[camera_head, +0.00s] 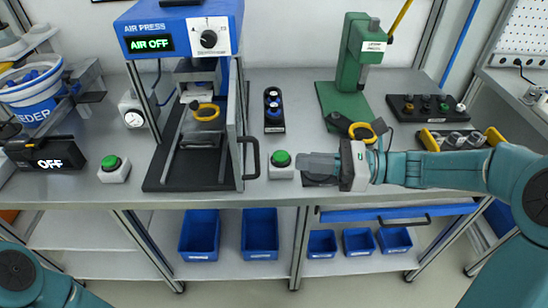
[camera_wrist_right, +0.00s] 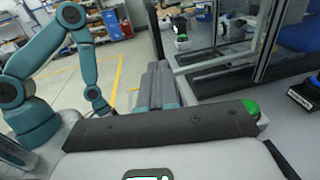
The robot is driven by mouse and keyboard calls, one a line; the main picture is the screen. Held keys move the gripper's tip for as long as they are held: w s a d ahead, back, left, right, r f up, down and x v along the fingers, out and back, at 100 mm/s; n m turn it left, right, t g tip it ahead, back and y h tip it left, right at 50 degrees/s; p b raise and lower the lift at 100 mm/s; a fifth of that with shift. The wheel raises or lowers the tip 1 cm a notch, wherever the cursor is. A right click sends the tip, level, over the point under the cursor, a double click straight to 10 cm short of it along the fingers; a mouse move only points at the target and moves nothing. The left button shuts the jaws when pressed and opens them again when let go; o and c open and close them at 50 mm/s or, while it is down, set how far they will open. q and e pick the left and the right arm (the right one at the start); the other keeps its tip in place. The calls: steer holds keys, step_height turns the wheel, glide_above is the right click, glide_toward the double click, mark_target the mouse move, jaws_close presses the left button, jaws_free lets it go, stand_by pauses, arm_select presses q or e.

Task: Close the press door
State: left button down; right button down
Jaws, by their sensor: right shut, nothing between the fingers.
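The air press (camera_head: 180,35) stands left of centre in the head view, with a blue head and black base. Its framed door (camera_head: 239,130) is seen nearly edge-on along the press's right side, standing open, and the front is uncovered. The black door handle (camera_head: 256,158) sticks out to the right. My right gripper (camera_head: 303,165) is shut and empty, right of the handle and apart from it, beside a green button (camera_head: 281,159). Its closed fingers show in the right wrist view (camera_wrist_right: 158,86). My left gripper is out of sight; only parts of that arm show.
A yellow-ringed part (camera_head: 207,112) sits inside the press. Another green button box (camera_head: 114,167) stands to its left. A black holder (camera_head: 274,110) stands behind my right gripper, with a green lever press (camera_head: 352,70) farther right. Blue bins (camera_head: 260,235) sit on the shelf below.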

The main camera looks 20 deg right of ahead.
steer(key=x, duration=0.6)
steer(key=shift+a, duration=0.35)
steer(key=shift+w+a, duration=0.15)
